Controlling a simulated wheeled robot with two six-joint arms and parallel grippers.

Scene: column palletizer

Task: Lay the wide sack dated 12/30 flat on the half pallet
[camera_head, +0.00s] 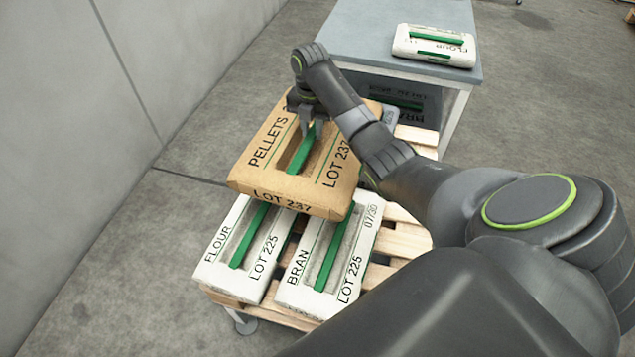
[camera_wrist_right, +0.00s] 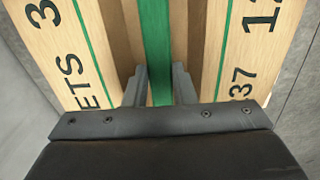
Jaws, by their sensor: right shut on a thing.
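A wide brown sack (camera_head: 257,157) reads PELLETS and LOT 237. My right gripper (camera_head: 308,128) is shut on its green handle strip, which runs between the fingers in the right wrist view (camera_wrist_right: 158,75). There the sack's print shows a date starting with 12; the rest is cut off. The sack is over the far part of the half pallet (camera_head: 408,234) and overlaps the far ends of two white sacks; I cannot tell whether it touches them. My left gripper is not in view.
A white FLOUR sack (camera_head: 225,255) and a white BRAN sack (camera_head: 312,285) dated 07/30 lie side by side on the pallet's near part. A grey table (camera_head: 350,35) behind bears another white FLOUR sack (camera_head: 405,42). A wall stands at left.

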